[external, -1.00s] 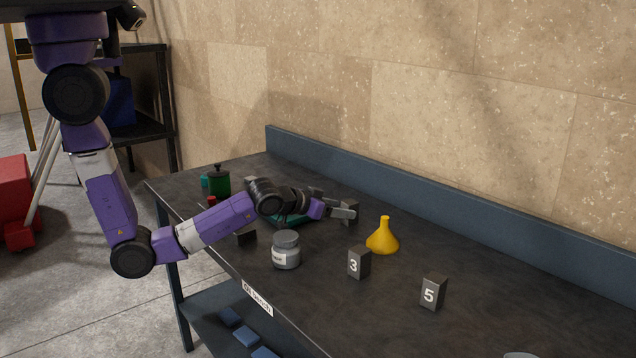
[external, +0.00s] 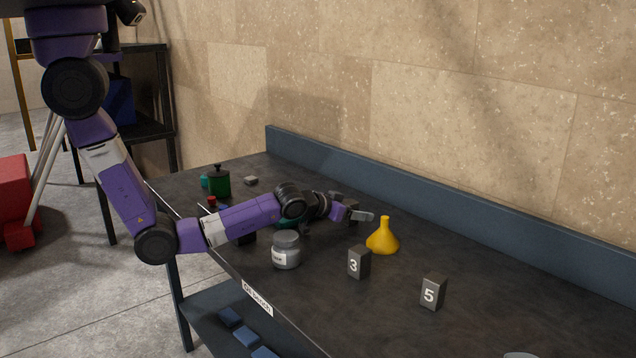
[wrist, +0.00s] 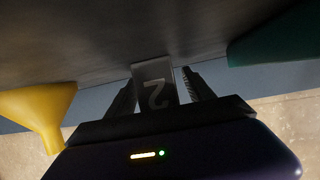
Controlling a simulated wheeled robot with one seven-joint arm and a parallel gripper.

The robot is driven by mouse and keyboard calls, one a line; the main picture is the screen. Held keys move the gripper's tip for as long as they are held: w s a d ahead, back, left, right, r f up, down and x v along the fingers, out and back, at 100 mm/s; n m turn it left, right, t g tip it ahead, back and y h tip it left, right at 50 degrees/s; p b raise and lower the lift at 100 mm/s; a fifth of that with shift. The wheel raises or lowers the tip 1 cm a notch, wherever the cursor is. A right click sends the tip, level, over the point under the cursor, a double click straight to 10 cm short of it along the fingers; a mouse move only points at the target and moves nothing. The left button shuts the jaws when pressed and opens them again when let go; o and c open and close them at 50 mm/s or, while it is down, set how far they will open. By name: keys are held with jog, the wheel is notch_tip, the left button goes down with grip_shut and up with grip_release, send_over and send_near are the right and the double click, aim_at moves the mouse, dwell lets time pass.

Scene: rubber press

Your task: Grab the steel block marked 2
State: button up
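The steel block marked 2 (wrist: 154,82) shows upside down in the wrist view, with its numbered face toward the camera. My gripper (wrist: 160,88) is open, with one finger on each side of the block; a narrow gap shows by the right finger, and I cannot tell whether the left one touches. In the external view my gripper (external: 356,214) is low over the bench, left of the yellow funnel. A small part of the block (external: 351,204) shows there, mostly hidden by the fingers.
The yellow funnel (external: 383,238) stands close to the right of my gripper. Block 3 (external: 359,262), block 5 (external: 433,293) and a grey jar (external: 286,251) stand nearer the front. A green object (wrist: 275,46) is beside the gripper. The bench's right part is mostly clear.

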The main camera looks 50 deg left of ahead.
grip_shut()
dwell(1.2)
jog(key=shift+r, duration=0.2)
